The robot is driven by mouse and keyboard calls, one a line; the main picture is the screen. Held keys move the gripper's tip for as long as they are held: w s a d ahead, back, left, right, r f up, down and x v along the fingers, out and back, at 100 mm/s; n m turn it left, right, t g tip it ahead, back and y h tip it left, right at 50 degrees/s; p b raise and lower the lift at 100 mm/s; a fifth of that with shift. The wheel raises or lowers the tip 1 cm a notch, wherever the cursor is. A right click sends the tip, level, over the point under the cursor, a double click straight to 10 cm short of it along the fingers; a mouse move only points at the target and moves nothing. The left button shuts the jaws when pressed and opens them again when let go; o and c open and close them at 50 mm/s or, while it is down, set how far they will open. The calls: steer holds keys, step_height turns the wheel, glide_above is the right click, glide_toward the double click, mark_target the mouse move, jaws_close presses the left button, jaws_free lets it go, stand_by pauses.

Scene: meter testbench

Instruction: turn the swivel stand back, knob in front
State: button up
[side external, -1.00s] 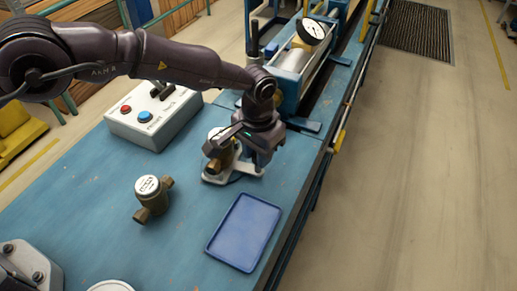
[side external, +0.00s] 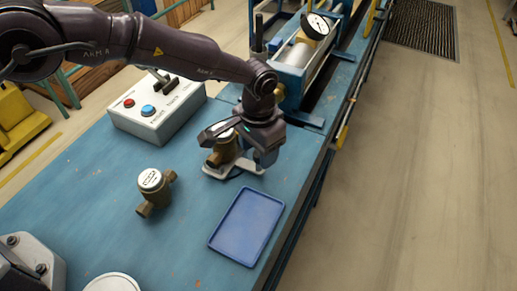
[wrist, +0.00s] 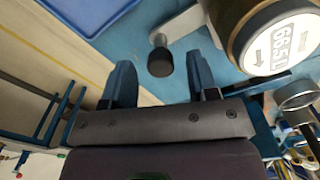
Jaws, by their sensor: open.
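The swivel stand (side external: 213,173) is a pale base on the blue bench, carrying a brass meter (side external: 222,152). In the wrist view the meter (wrist: 270,35) shows its white dial at upper right. The stand's black knob (wrist: 160,63) sits on the end of a pale arm (wrist: 181,24). My gripper (wrist: 159,60) is open, one finger on each side of the knob, with visible gaps and no contact seen. In the side view my gripper (side external: 266,158) is low at the stand's right side and hides the knob.
A blue tray (side external: 247,227) lies close in front of the stand. A loose brass meter (side external: 153,188) stands to the left. A control box (side external: 157,110) and a blue test rig with a gauge (side external: 317,26) are behind. The bench edge is to the right.

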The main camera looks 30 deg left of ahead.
step_height(320, 180, up, 12)
stand_by(0.4)
stand_by(0.3)
steer(key=s+a+r+n+t, duration=0.1)
steer(key=s+a+r+t, duration=0.1)
steer(key=s+a+r, duration=0.3)
steer(key=s+a+r+n+t, duration=0.1)
steer(key=s+a+r, duration=0.5)
steer(key=s+a, duration=0.7)
steer(key=s+a+r+n+t, duration=0.2)
steer(key=s+a+r, duration=0.3)
steer(key=s+a, duration=0.4)
steer(key=shift+a+r+n+t, duration=0.3)
steer(key=shift+a+r, duration=0.05)
steer(key=shift+a, duration=0.05)
steer(key=shift+s, duration=0.1)
